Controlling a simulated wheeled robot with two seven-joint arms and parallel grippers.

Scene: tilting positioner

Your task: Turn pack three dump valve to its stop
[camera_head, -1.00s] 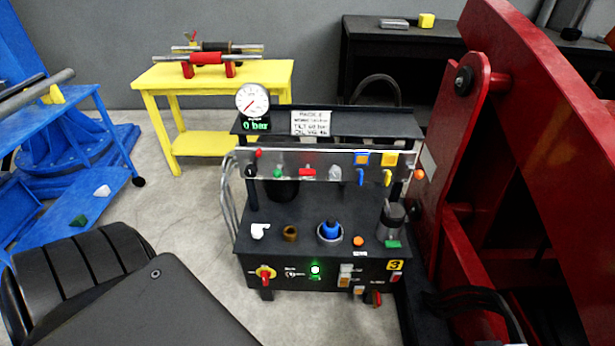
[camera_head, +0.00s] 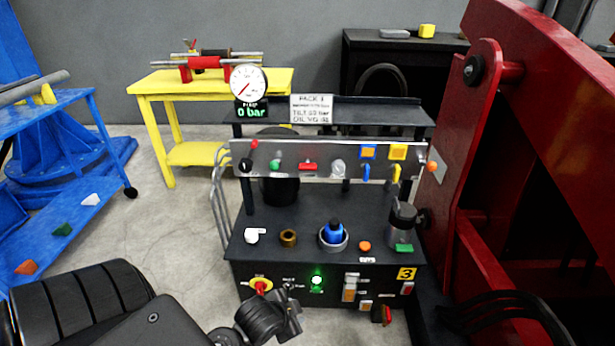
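Pack three is the black console (camera_head: 330,210) in the middle, with a yellow "3" plate (camera_head: 406,273) on its front. I cannot tell from the markings which control is the dump valve. A red knob on a yellow disc (camera_head: 259,285) sits at the front's lower left, and a red handle (camera_head: 386,315) at its lower right. My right gripper is out of view.
A gauge (camera_head: 248,84) reads 0 bar above the console. A white cap (camera_head: 254,235), a brass ring (camera_head: 288,238) and a blue plug (camera_head: 333,233) stand on the deck. A large red frame (camera_head: 510,150) closes off the right.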

